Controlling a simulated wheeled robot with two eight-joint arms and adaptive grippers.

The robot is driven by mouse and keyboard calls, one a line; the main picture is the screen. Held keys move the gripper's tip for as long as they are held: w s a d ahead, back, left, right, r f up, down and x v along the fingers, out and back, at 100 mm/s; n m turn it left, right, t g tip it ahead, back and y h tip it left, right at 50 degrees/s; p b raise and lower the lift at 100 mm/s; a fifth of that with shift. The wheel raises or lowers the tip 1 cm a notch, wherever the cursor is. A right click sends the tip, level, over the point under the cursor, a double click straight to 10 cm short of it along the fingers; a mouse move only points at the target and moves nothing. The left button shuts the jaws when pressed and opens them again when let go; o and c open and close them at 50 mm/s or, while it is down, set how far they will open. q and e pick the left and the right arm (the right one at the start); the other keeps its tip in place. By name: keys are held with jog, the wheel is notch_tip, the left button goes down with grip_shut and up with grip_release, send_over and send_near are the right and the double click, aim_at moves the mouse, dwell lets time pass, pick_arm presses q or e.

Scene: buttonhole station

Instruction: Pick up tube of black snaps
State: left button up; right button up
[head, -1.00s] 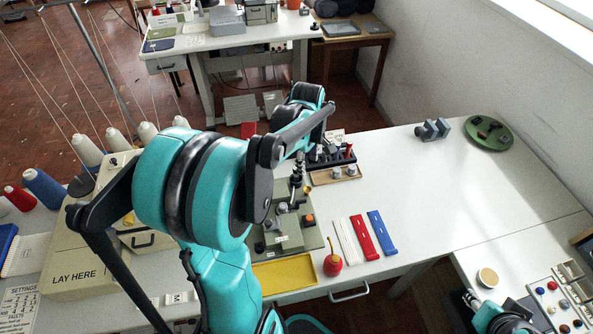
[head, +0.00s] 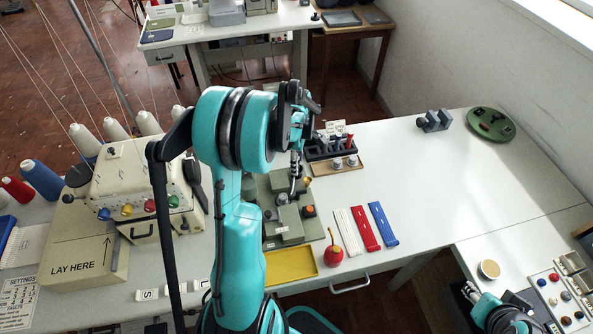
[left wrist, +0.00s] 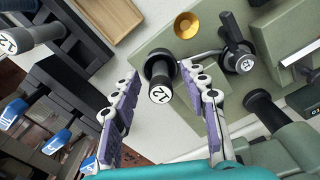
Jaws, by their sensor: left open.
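I cannot make out a tube plainly of black snaps. My left gripper (left wrist: 162,88) is open in the left wrist view, its purple-padded fingers on either side of a black cylinder (left wrist: 161,72) with a white end marked 12. I cannot tell whether they touch it. In the head view the left gripper (head: 297,165) hangs over the green press (head: 285,238), partly hidden by my arm. White (head: 347,232), red (head: 365,229) and blue (head: 383,224) strips lie side by side on the table, right of the press.
A dark rack (head: 318,150) stands behind the press, with a wooden tray (head: 325,168) before it. A grey clamp (head: 434,121) and green dish (head: 490,124) stand far right.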

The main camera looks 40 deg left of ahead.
pick_arm(q)
jog(key=shift+r, duration=0.1)
grip_shut()
